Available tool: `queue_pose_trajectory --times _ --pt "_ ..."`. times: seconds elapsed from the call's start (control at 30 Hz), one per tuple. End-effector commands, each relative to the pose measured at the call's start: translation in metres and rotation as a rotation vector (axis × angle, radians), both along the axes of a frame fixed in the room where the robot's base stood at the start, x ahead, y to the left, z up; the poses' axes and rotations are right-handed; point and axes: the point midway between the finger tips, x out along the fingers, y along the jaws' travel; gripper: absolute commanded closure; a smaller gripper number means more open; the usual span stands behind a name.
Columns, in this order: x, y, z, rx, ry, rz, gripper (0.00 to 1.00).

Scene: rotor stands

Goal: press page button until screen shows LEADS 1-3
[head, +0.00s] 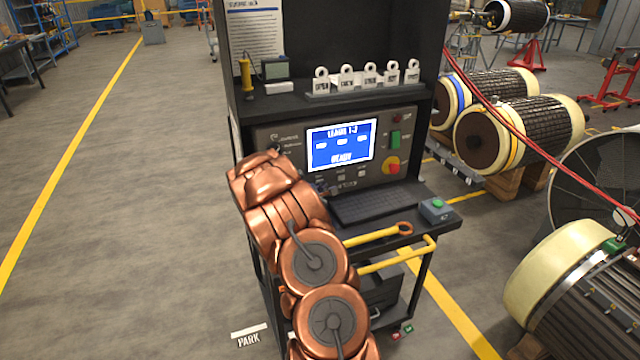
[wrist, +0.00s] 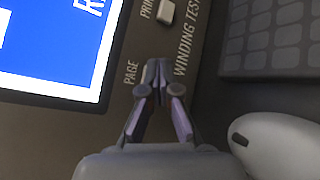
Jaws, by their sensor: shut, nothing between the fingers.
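The tester screen (head: 341,146) is lit blue in the head view. Its top line appears to read LEADS 1-3, with small white boxes below and READY at the bottom. A corner of the screen (wrist: 50,45) shows in the wrist view. My gripper (wrist: 158,72) is shut and empty, its fingertips at the page button (wrist: 147,72) beside the PAGE label. The fingers partly hide the button, and I cannot tell whether they touch or press it. In the head view my copper-coloured arm covers the panel's lower left.
The print button (wrist: 166,11) lies close to the page button. A keyboard (head: 375,204) and a grey box with a green button (head: 436,209) are on the shelf. A red stop knob (head: 392,167) is right of the screen.

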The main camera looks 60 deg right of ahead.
Motion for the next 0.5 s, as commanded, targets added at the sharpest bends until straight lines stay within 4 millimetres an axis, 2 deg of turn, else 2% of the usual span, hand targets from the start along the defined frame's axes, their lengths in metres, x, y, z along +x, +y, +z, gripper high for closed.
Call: queue_pose_trajectory --times 0.5 --pt "-0.0077 0.0053 0.0005 -0.001 0.002 0.001 1.00"
